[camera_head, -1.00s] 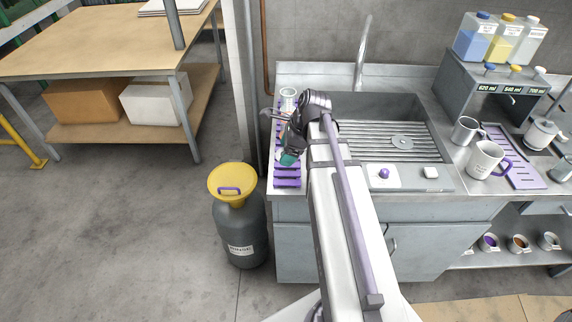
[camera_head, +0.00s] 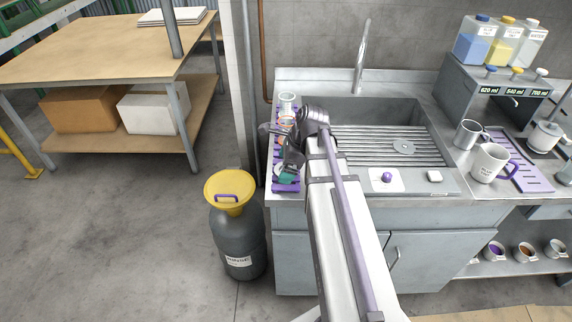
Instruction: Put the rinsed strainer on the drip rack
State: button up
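The purple slatted drip rack (camera_head: 279,187) lies on the counter left of the sink, mostly covered by my arm and the things on it. My gripper (camera_head: 289,168) is over the near part of this rack, pointing down. A small teal piece (camera_head: 287,178) shows at its fingertips; I cannot tell whether it is held or part of the strainer. The fingers are too small and dark to read as open or shut. I cannot make out the strainer for certain.
A clear cup (camera_head: 287,101) and an orange-rimmed item (camera_head: 286,122) stand on the rack's far part. The sink (camera_head: 395,110) with its tall faucet (camera_head: 362,55) is to the right. A grey rinse container with a yellow funnel (camera_head: 229,188) stands on the floor at left.

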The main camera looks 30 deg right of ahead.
jog(key=p+v, duration=1.2)
jog(key=v, duration=0.1)
jog(key=s+a+f+n+g+h, duration=0.1)
jog(key=s+a+n+h, duration=0.1)
jog(key=a+n, duration=0.7)
jog(key=s+a+f+n+g+h+b, duration=0.1)
jog(key=s+a+n+h, duration=0.1)
jog(key=a+n, duration=0.8)
jog(key=n, duration=0.5)
jog(key=shift+s+a+f, duration=0.15)
jog(key=shift+s+f, duration=0.1)
jog(key=shift+s, duration=0.15)
